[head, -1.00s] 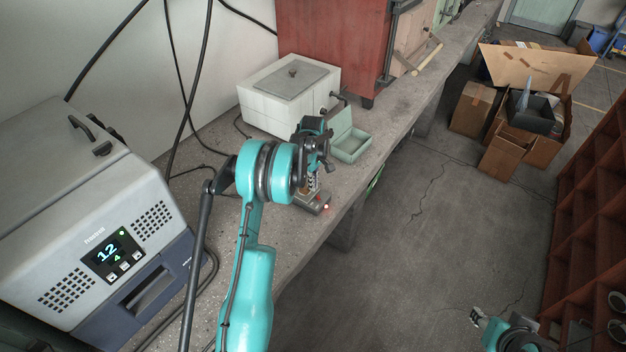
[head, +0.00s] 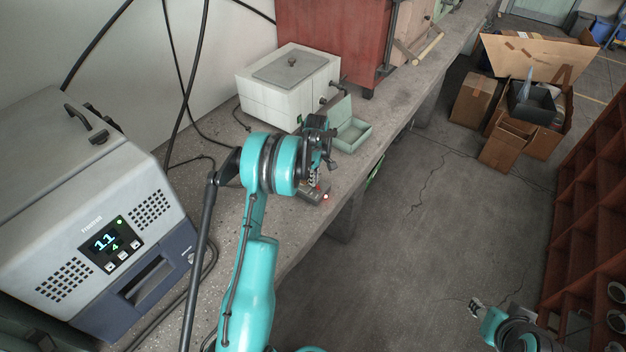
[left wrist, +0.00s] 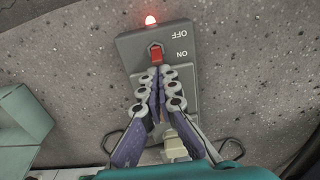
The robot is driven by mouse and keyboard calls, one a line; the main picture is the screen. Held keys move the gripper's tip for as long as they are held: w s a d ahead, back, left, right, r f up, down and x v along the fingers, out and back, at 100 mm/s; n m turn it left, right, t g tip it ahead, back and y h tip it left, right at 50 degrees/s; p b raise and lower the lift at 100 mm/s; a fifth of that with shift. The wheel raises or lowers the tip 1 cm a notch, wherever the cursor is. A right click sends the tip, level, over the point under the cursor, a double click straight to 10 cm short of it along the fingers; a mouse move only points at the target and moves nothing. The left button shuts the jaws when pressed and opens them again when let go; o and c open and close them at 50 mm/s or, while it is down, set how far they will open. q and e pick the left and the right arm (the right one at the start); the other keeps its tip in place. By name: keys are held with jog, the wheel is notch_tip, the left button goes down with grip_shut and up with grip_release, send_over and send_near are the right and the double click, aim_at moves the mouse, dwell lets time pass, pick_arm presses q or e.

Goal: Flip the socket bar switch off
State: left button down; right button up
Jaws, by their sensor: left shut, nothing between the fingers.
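The grey socket bar (head: 316,194) lies on the bench, its small light lit red. In the left wrist view the bar (left wrist: 185,75) shows its red switch (left wrist: 156,53) between the upside-down words OFF and ON, with the lit red light (left wrist: 150,20) at the end past OFF. My left gripper (head: 315,180) is over the bar. Its fingers (left wrist: 160,69) are shut and empty, tips right by the switch on the ON side; I cannot tell whether they touch it. The fingers hide part of the bar. My right gripper (head: 476,307) hangs over the floor, too small to read.
A white box (head: 285,88) and an open green case (head: 350,132) stand just beyond the bar. A grey machine (head: 90,215) with a lit display stands at the left, cables behind it.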

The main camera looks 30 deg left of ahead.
aim_at(318, 185)
pick_arm(q)
jog(key=shift+d+r+y, duration=0.2)
jog(key=shift+d+y, duration=0.3)
jog(key=shift+y, duration=0.5)
jog(key=shift+d+r, duration=0.1)
jog(key=shift+d, duration=0.35)
jog(key=shift+r, duration=0.1)
jog(key=shift+r+p, duration=0.3)
jog(key=shift+r, duration=0.45)
jog(key=shift+r, duration=0.1)
